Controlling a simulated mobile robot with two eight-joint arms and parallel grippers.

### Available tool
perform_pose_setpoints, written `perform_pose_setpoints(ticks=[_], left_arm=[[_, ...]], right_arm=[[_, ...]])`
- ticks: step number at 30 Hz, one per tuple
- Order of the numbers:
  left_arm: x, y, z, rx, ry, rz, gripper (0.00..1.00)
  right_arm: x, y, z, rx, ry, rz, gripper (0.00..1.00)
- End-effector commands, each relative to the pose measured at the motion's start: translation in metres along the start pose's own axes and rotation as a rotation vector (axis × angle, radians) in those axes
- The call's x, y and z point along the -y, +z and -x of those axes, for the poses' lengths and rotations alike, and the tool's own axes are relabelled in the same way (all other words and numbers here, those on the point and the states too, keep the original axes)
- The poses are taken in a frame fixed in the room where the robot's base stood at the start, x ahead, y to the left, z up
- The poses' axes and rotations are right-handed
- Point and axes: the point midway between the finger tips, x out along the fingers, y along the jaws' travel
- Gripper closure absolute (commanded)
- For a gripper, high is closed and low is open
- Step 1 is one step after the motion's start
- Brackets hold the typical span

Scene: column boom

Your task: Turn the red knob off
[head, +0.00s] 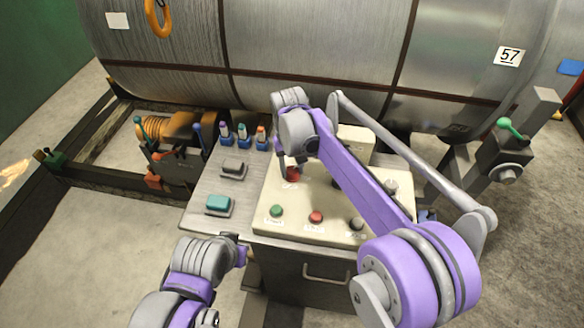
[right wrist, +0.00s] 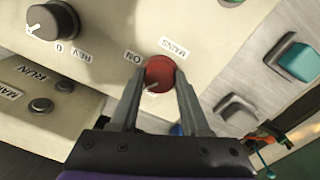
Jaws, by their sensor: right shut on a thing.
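The red knob (right wrist: 159,74) sits on the cream control panel (right wrist: 110,35), beside labels reading "MAINS" and "ON". In the right wrist view my right gripper (right wrist: 160,80) has one finger on each side of the knob and is shut on it. A pale pointer mark shows on the knob's lower left. In the head view the red knob (head: 292,174) is partly hidden by my right arm, which reaches over the panel from the right. My left gripper (head: 238,250) is near the panel's front left corner; its fingers are too small to read.
A green button (head: 277,210), a red button (head: 316,216) and dark knobs share the panel. Teal (head: 218,203) and grey (head: 232,168) switches sit on the grey plate to its left. A big metal drum (head: 310,50) spans the back.

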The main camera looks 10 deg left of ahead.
Motion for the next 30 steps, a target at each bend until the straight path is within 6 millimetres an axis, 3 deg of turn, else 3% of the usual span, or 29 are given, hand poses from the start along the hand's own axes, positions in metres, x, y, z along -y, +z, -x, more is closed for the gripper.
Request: perform_pose_setpoints(ticks=[15,30], left_arm=[[0.0,0.0035,-0.0036,0.003,0.0,0.0,1.0],[0.0,0.0045,-0.0045,0.004,0.0,0.0,1.0]], right_arm=[[-0.0005,0.0003,0.0003,-0.016,0.001,0.427,1.0],[-0.0008,0.0003,0.0006,-0.022,0.001,0.579,1.0]])
